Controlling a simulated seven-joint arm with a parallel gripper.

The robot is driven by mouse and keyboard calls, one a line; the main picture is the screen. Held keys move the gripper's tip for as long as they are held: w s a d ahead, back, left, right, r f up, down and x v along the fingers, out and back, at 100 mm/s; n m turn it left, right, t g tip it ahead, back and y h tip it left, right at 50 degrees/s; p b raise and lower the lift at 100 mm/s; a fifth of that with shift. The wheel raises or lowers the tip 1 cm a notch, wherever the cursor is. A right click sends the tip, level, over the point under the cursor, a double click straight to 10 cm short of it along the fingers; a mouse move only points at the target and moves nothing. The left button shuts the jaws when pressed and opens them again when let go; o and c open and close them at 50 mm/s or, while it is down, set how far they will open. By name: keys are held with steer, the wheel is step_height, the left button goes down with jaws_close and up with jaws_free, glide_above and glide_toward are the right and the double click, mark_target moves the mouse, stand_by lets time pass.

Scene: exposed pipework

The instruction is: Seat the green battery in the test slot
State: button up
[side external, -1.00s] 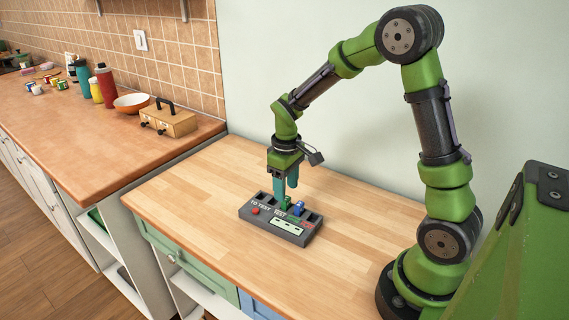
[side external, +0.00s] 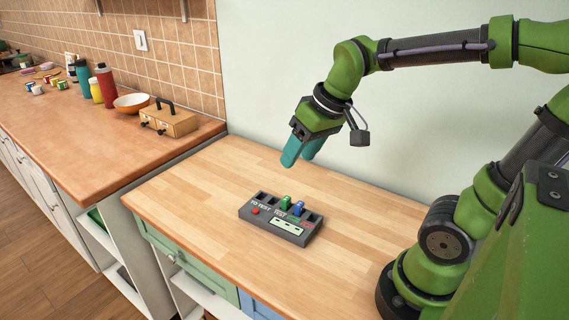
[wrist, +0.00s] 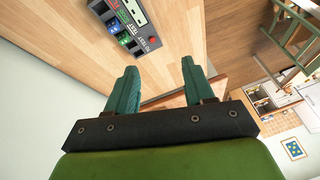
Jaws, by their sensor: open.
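The dark grey tester (side external: 262,219) lies on the wooden worktop, with a row of slots along its back edge and "TO TEST" and "TEST" lettering. The green battery (side external: 285,202) stands roughly upright in a slot near the "TEST" lettering; how deep it sits I cannot tell. A blue battery (side external: 297,208) stands just right of it. In the wrist view the tester (wrist: 143,30) is cut by the top edge, with the blue battery (wrist: 124,41) visible. My gripper (side external: 302,160) is open and empty, tilted, above and behind the tester; its teal fingers are spread in the wrist view (wrist: 159,66).
The worktop (side external: 200,195) around the tester is clear. A second counter on the left holds a wooden box with a dark handle (side external: 168,120), an orange bowl (side external: 132,103) and several bottles. A pale wall stands behind the worktop.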

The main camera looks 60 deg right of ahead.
steer(key=s+a+t, duration=0.1)
steer(key=s+a+m, duration=0.1)
steer(key=s, duration=0.1)
steer(key=s+t, duration=0.1)
steer(key=s, duration=0.1)
steer(key=shift+s+a+r+m+t+y, duration=0.1)
steer(key=shift+a+r+m+t+y, duration=0.2)
steer(key=shift+a+r+y, duration=0.1)
